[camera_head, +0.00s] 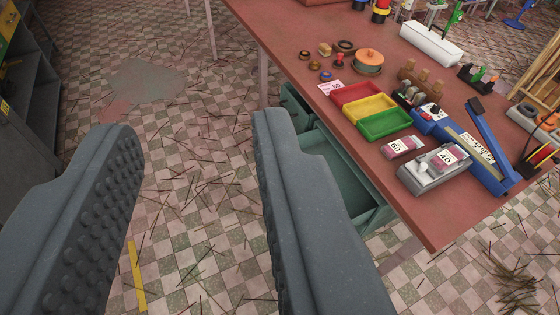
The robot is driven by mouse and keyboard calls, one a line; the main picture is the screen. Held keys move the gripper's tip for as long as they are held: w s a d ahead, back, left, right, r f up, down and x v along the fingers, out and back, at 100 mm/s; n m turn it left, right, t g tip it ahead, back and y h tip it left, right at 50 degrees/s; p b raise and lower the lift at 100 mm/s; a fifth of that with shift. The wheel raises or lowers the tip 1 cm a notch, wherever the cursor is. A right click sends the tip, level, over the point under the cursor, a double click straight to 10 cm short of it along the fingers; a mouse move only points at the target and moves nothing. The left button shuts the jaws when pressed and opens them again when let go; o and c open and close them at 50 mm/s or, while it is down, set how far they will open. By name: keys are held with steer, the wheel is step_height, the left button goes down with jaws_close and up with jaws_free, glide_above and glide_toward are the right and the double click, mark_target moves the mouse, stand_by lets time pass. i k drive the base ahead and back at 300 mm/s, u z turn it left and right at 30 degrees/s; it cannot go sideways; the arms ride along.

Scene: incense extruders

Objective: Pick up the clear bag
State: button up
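I cannot make out a clear bag for certain in this view. My gripper (193,126) is open, with its two dark grey studded fingers wide apart and only tiled floor showing between them. It is to the left of a red-brown table (300,45). The right finger hides part of the table's green drawer unit. An open green drawer (338,172) sticks out under the table's near edge, and its visible inside looks empty.
On the table are red, yellow and green trays (372,107), a grey tray (412,181) with a "40" card, a blue tool (489,140) and a white box (431,43). A grey shelf (30,90) stands left.

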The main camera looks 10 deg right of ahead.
mark_target(443, 160)
steer(key=z, duration=0.25)
steer(key=k, duration=1.3)
steer(key=z, duration=0.45)
steer(key=i, duration=0.65)
steer(key=z, duration=0.65)
steer(key=i, duration=1.85)
steer(key=u, duration=0.7)
